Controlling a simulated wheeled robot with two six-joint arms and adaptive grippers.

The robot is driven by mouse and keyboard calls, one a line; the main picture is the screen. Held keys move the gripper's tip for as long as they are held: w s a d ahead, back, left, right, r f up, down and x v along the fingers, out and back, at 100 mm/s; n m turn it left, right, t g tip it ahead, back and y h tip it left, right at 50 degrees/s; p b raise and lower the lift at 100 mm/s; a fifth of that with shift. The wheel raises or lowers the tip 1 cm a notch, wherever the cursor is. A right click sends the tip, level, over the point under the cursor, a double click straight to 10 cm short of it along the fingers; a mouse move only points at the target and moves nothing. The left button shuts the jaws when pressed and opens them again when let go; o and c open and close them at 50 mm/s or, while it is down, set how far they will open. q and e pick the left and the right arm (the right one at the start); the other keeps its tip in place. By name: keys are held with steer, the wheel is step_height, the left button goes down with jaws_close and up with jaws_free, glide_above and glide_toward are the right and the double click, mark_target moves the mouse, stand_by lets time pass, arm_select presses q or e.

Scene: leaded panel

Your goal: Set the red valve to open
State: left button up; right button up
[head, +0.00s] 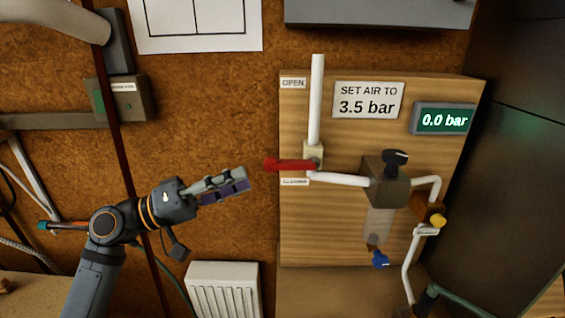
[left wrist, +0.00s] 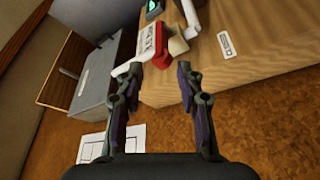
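The red valve (head: 288,165) has a red lever lying level and pointing left, across the upright white pipe on the wooden panel. A label reading OPEN (head: 293,83) is above it to the left. My right gripper is not in view.
The wooden panel (head: 460,165) also carries a sign for 3.5 bar (head: 368,100), a display reading 0.0 bar (head: 445,119), a black knob (head: 396,158), a yellow knob (head: 438,221) and a blue knob (head: 380,260). A white radiator (head: 224,287) stands below my left gripper.

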mark_target(283, 164)
arm_select(q)
steer(key=p+x, duration=0.5)
steer(key=x, duration=0.4)
steer(key=shift+w+r, duration=0.1)
steer(key=shift+r, duration=0.1)
steer(key=shift+w+d, duration=0.1)
steer(key=shift+d, duration=0.25)
steer(key=shift+w+d+f, duration=0.1)
steer(key=shift+w, duration=0.05)
jaws_close()
